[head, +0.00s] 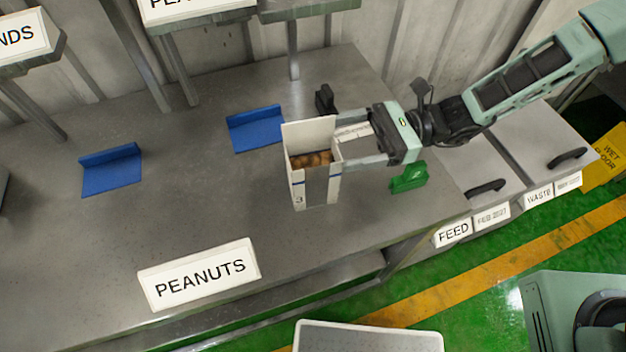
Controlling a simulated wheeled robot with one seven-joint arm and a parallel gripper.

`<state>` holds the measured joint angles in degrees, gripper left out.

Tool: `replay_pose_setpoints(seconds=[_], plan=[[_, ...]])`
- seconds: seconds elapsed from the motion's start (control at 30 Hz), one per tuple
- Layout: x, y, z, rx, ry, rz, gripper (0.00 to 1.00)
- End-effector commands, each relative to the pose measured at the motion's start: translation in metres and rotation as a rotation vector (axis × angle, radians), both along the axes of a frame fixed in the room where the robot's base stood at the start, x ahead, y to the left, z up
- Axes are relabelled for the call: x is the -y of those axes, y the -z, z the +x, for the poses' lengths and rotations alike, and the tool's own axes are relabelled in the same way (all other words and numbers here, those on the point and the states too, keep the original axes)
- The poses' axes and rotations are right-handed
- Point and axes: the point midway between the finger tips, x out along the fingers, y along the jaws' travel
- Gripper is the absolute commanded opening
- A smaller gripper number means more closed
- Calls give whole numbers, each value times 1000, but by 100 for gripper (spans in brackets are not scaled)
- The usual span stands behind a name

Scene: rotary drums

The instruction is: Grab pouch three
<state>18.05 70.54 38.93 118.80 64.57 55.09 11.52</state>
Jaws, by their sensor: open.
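Pouch three (312,185) stands upright on the grey metal table in the head view. It is a white, open-topped packet with a dark panel, a blue band and a "3" low on its front. Brown nuts show in its open top, and its back flap stands up. My gripper (340,142) comes in from the right and is open. Its two fingers reach to the right side of the pouch, one farther back and one nearer. Whether they touch the pouch I cannot tell.
Two blue angled holders (256,129) (111,170) lie left of the pouch. A green object (408,178) sits just below my gripper and a black one (325,100) behind the pouch. A "PEANUTS" sign (199,274) marks the front edge.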

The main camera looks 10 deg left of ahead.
Motion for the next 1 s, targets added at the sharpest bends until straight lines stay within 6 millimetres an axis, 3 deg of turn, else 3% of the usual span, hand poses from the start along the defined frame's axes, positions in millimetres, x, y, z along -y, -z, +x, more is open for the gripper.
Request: replay_pose_setpoints(seconds=[0.6, 0.87, 0.9, 1.0], plan=[[-60, 4, -28, 1, -1, -1, 80], [-63, 6, -28, 2, 1, 0, 80], [-63, 6, -28, 2, 1, 0, 77], [-63, 6, -28, 2, 1, 0, 49]])
